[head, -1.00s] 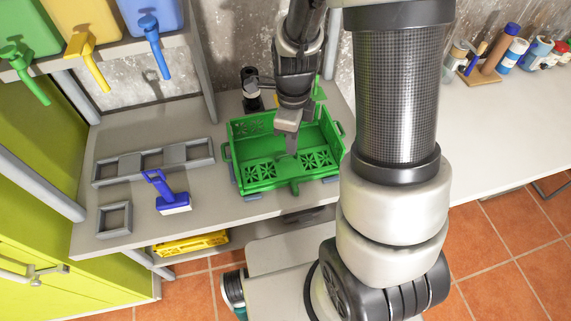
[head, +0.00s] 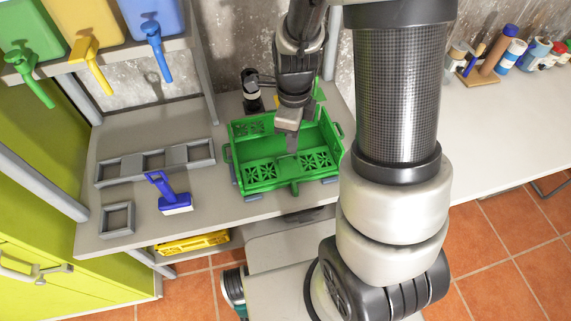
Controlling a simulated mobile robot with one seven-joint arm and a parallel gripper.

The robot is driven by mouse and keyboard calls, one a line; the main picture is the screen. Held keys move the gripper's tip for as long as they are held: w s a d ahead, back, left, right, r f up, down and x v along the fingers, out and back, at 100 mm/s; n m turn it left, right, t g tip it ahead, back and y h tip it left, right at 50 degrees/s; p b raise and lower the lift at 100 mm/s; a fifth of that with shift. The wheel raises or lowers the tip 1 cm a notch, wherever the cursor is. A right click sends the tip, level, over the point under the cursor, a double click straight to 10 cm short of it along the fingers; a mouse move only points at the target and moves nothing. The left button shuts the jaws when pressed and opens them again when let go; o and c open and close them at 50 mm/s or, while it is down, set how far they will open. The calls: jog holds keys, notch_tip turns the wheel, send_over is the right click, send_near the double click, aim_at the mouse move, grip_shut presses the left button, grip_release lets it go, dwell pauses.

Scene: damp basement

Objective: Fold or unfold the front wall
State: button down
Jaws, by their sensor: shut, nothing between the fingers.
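A green folding crate (head: 228,158) stands on the grey bench in the middle of the head view. Its back and side walls stand up. Its front wall (head: 293,174), a panel with triangular cut-outs, seems to lie low at the near side, with a small tab (head: 294,188) at its near edge; I cannot tell its exact angle. My gripper (head: 290,140) points down inside the crate, above the panel. Its fingers look closed and empty. It hides part of the crate's back wall, and I cannot tell whether the fingertips touch the crate.
A blue-handled brush (head: 170,195), a grey three-part frame (head: 155,162) and a small grey square frame (head: 116,219) lie left of the crate. A black device (head: 251,92) stands behind it. A yellow crate (head: 190,243) sits below.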

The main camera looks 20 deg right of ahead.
jog(key=shift+w+r+p, duration=0.2)
jog(key=shift+r+p, duration=0.15)
jog(key=shift+r, duration=0.25)
notch_tip(320, 180, up, 11)
jog(key=p, duration=0.5)
dwell(0.5)
